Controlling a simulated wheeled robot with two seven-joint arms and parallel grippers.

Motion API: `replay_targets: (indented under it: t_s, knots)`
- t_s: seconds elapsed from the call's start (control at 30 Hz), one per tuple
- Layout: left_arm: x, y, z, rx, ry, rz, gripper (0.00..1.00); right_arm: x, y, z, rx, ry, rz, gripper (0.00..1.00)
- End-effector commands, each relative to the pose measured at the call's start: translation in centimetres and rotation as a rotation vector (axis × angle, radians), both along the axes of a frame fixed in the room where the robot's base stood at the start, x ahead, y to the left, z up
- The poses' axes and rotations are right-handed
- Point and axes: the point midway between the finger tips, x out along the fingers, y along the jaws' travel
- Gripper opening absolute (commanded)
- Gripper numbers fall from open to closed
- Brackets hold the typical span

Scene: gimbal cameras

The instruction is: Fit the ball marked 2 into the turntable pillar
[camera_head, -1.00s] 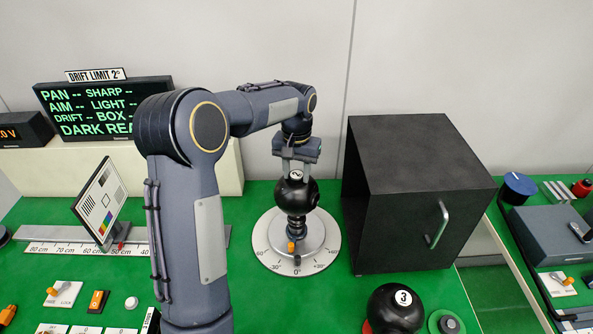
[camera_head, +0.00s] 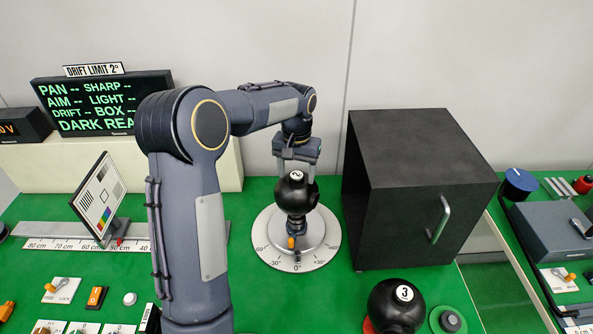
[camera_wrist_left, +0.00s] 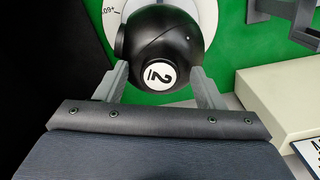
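The black ball marked 2 (camera_head: 292,196) sits on top of the turntable pillar (camera_head: 297,225), above the round white dial plate (camera_head: 268,247). Its white label faces up toward my left gripper (camera_head: 297,172), whose fingers stand spread around the ball's upper part. In the left wrist view the ball (camera_wrist_left: 180,40) lies just past and between the two fingertips (camera_wrist_left: 157,72), which look apart from it. Whether a finger still touches it is hard to tell. The seat between ball and pillar is partly hidden under the ball. My right gripper is not in view.
A black box with a handle (camera_head: 420,190) stands close to the right of the turntable. Another black ball marked 3 (camera_head: 396,305) rests at the front. A test chart (camera_head: 100,197) on a scale rail stands left. My left arm hides part of the green table.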

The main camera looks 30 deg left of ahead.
Motion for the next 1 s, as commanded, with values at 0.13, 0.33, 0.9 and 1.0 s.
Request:
replay_targets:
  t_s: [0.13,0.33,0.9,1.0]
  knots:
    - [0.0,0.0,0.0,0.0,0.001,0.0,0.62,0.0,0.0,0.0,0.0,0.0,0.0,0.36]
    - [0.0,0.0,0.6,0.001,0.001,0.0,0.62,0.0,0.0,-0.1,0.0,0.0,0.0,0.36]
    - [0.0,0.0,7.7,0.0,0.001,0.0,0.62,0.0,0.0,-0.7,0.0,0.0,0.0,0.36]
    - [0.0,0.0,7.8,0.0,0.001,0.0,0.62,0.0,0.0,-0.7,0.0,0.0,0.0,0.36]
